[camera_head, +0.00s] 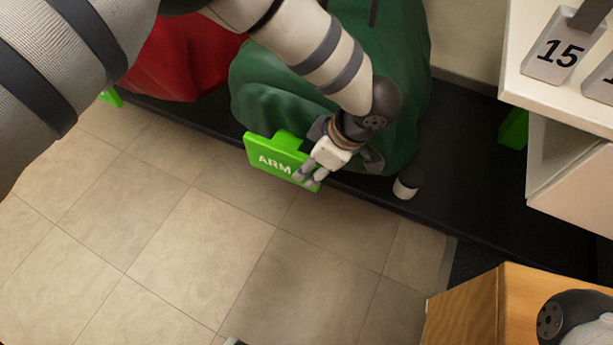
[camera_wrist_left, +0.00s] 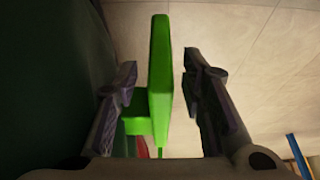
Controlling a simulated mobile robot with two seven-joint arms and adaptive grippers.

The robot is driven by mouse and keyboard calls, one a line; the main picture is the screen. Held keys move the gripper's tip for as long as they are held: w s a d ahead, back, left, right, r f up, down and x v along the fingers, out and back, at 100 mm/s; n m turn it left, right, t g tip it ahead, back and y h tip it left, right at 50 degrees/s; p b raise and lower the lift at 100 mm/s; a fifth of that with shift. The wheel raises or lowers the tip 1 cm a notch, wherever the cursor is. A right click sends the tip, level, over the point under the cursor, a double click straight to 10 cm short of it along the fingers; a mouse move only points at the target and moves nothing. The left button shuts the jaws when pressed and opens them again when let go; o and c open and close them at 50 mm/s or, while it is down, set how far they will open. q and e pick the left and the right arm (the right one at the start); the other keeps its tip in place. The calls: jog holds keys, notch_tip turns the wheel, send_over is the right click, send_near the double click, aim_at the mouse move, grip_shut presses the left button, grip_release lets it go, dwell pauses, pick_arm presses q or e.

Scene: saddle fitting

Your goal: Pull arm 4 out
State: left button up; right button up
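A bright green plate marked "ARM" (camera_head: 268,158) sticks out on a green stub from under the dark green draped shape; any number on it is hidden behind my fingers. My left gripper (camera_head: 308,175) is at the plate's right end. In the left wrist view the green plate (camera_wrist_left: 160,80) stands edge-on between the two fingers of my left gripper (camera_wrist_left: 165,95). The fingers are apart, with a gap showing on both sides of the plate. My right gripper does not show.
The dark green drape (camera_head: 270,100) and a red drape (camera_head: 185,55) rest on a black platform (camera_head: 450,195). A small white-and-black cylinder (camera_head: 406,185) stands near its edge. The tiled floor (camera_head: 200,240) is clear.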

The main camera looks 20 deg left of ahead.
pick_arm(q)
jog(key=b+x, duration=0.1)
jog(key=x, duration=0.4)
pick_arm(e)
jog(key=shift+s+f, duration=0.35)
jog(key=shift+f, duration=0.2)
pick_arm(q)
jog(key=shift+c, duration=0.6)
